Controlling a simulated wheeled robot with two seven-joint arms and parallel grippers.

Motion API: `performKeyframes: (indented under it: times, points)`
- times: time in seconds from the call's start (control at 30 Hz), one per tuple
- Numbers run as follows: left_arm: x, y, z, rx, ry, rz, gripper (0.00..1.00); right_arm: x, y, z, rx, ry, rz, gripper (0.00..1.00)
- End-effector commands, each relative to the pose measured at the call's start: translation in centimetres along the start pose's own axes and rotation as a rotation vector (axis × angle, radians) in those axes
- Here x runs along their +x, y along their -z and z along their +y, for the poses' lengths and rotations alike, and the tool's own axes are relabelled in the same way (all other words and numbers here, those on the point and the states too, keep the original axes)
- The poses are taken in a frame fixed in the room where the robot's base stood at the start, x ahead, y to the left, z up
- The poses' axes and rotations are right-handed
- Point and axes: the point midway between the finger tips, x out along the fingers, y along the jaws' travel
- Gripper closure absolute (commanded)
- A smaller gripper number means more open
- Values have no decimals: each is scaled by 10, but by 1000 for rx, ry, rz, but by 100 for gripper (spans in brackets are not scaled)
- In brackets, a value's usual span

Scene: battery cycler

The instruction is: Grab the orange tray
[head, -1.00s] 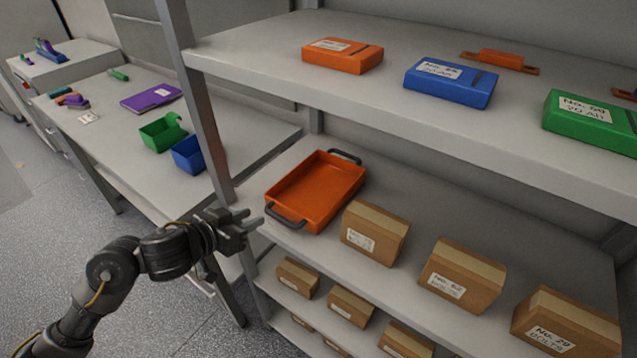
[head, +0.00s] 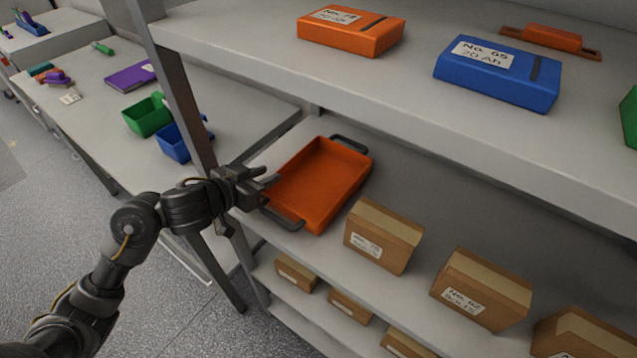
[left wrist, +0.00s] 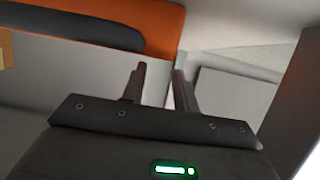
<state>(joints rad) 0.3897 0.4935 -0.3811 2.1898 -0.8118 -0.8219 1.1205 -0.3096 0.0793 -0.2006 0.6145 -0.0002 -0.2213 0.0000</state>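The orange tray (head: 318,187) is empty and sits on the middle shelf, with a dark handle at its near end and another at its far end. My left gripper (head: 268,184) is at the tray's left side, close to its near-left corner; I cannot tell whether they touch. In the left wrist view the two fingers (left wrist: 157,88) stand a little apart with nothing between them, and the tray's orange wall (left wrist: 150,18) and dark handle (left wrist: 70,27) are beyond them to the upper left. My right gripper is not in view.
A cardboard box (head: 383,236) stands just right of the tray, with more boxes along the shelf. The upper shelf (head: 240,40) overhangs and holds an orange case (head: 350,32) and a blue case (head: 497,72). A shelf post (head: 188,110) rises left of the gripper.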

Motion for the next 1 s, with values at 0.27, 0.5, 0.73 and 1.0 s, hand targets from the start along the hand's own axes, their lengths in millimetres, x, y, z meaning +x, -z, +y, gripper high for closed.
performKeyframes:
  times: [0.27, 0.5, 0.73, 1.0]
  points:
    - [12, -1, -2, -3, 1, 0, 70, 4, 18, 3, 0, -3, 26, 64]
    - [47, -2, -4, -3, 0, -1, 70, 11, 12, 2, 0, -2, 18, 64]
    - [55, 0, -5, -1, 1, 0, 70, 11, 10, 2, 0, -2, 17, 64]
    - [55, -1, -5, -1, 1, 0, 90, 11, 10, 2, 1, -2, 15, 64]
